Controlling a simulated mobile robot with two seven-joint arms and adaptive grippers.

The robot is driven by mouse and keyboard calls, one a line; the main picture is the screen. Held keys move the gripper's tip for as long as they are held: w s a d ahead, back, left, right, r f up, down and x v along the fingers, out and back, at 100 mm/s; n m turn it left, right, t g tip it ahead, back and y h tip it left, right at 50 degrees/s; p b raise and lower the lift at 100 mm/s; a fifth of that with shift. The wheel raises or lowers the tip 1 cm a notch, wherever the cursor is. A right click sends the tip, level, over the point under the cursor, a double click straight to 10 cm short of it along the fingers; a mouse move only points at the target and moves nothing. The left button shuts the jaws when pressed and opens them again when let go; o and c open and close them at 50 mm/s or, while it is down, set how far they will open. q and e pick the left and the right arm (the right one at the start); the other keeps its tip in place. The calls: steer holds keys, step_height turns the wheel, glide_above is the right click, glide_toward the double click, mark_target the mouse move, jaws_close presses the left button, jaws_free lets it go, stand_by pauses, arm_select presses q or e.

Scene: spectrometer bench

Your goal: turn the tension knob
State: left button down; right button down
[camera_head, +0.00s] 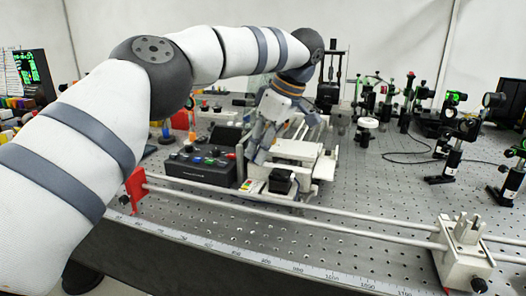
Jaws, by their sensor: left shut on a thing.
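My left arm comes in from the left and reaches over the bench. Its gripper (259,142) points down at the left side of a white and grey instrument (297,150). The gripper is shut on a small part there, which appears to be the tension knob. The fingers largely hide that part, so its shape and turn angle cannot be made out. A black block (280,181) sits at the front of the instrument, just right of and below the fingers. My right gripper is not in view.
A black control box (196,168) with coloured buttons stands left of the gripper. A metal rail (330,218) with a clamp block (464,250) runs along the front. Optical mounts (452,140) stand at the right.

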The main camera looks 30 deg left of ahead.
arm_select(q)
steer(key=shift+w+f+n+g+b, duration=0.1)
steer(key=shift+n+g+b, duration=0.2)
steer(key=shift+n, duration=0.4)
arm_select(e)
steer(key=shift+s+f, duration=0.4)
arm_select(q)
steer(key=c, duration=1.8)
jaws_free()
